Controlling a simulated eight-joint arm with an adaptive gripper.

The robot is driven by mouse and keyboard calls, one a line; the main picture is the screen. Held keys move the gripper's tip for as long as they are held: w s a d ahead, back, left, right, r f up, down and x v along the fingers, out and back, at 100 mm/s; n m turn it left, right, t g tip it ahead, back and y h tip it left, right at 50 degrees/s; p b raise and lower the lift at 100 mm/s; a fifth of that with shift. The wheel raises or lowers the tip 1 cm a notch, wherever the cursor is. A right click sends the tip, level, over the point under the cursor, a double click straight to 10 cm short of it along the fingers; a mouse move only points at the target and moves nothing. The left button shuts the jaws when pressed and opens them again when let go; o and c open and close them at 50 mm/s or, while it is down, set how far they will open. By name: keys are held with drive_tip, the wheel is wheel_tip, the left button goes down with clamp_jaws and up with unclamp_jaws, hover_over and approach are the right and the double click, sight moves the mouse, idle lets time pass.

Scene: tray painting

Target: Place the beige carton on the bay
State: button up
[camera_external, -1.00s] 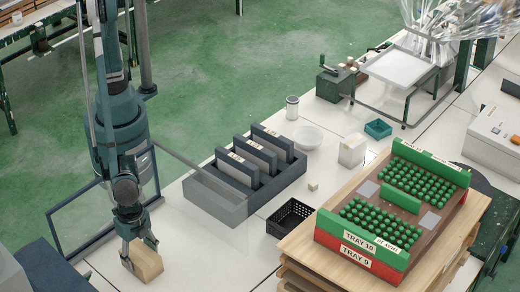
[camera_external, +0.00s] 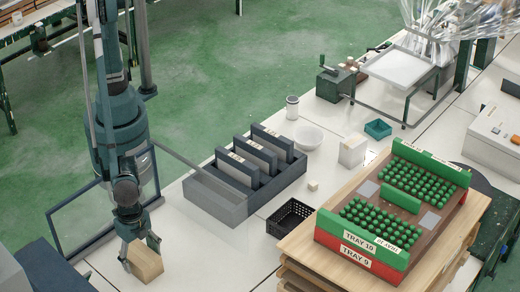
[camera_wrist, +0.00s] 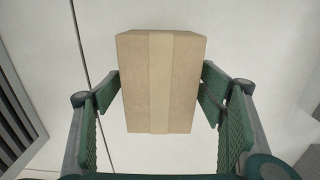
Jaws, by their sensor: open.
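The beige carton (camera_external: 147,262) stands on the white bench at the lower left of the external view. In the wrist view the carton (camera_wrist: 160,85) is upright in the picture, with a lighter tape strip down its middle. My gripper (camera_external: 142,254) is low over the carton with its jaws open. In the wrist view my green finger pads (camera_wrist: 160,92) lie at the left and right sides of the carton. I cannot tell whether either pad touches it. No part is clearly marked as the bay; a grey open box with upright dividers (camera_external: 229,209) stands right of my arm.
A black basket (camera_external: 290,217) and a wooden stand (camera_external: 300,249) with green and red trays (camera_external: 358,256) are to the right. A white box (camera_external: 352,151), white bowl (camera_external: 308,137) and small beige cube (camera_external: 313,186) stand farther back. Bench between carton and basket is clear.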

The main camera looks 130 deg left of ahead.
drive_tip(key=shift+r, duration=0.1)
wheel_tip(320, 180, up, 12)
drive_tip(key=p, duration=0.1)
drive_tip(key=shift+p, duration=0.3)
idle(0.3)
idle(0.6)
drive_tip(key=s+a+r+t+h, duration=0.1)
drive_tip(key=s+a+r+t, duration=0.15)
drive_tip(key=a+r, duration=0.8)
drive_tip(key=s+a+r+t, duration=0.1)
drive_tip(key=s+a+r, duration=0.45)
drive_tip(key=a, duration=0.85)
drive_tip(key=s+a+r+t, duration=0.2)
drive_tip(key=s+a, duration=0.5)
drive_tip(key=a, duration=0.1)
drive_tip(key=s+a+r+t+y, duration=0.1)
drive_tip(key=s+a+r, duration=0.1)
drive_tip(key=s+a, duration=0.5)
drive_tip(key=shift+a+r+t, duration=0.25)
drive_tip(key=shift+a+t, duration=0.1)
drive_tip(key=shift+a, duration=0.9)
